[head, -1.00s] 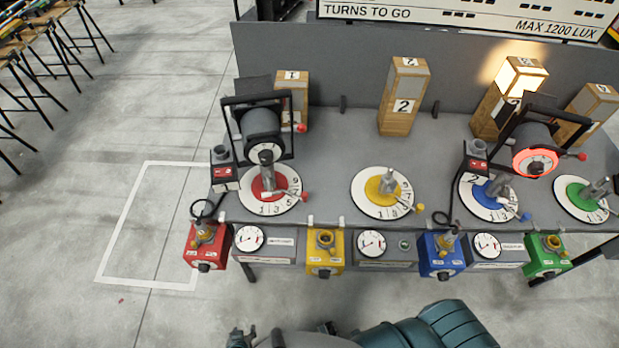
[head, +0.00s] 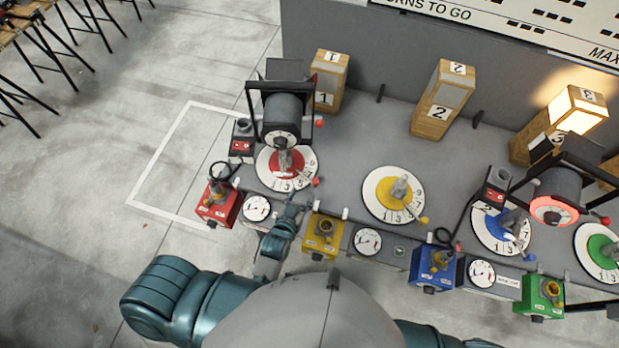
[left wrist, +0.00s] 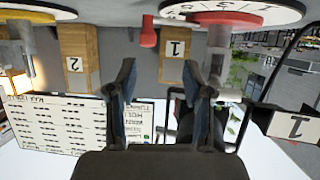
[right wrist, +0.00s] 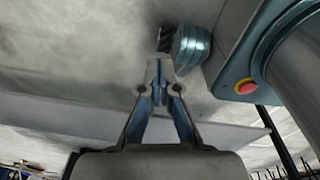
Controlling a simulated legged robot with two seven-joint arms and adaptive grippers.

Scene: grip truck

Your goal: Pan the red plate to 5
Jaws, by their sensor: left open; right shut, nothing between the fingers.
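The red plate (head: 272,168) is a round dial with a red centre and a white numbered rim; a black lamp (head: 284,112) stands on it and hides its back. A small red knob (head: 316,182) sticks out at its right front. My left gripper (head: 295,203) is just in front of the plate, apart from it. In the left wrist view, which is upside down, its fingers (left wrist: 158,78) are open and empty; the plate's rim (left wrist: 235,15) and red knob (left wrist: 148,33) show beyond them. My right gripper (right wrist: 160,82) is shut and empty, away from the table.
The yellow plate (head: 379,208), blue plate (head: 483,230) and green plate (head: 595,255) stand along the table to the right. A red box (head: 217,205) and a yellow box (head: 322,237) line the front edge. Numbered wooden blocks stand behind, including block 2 (head: 440,100).

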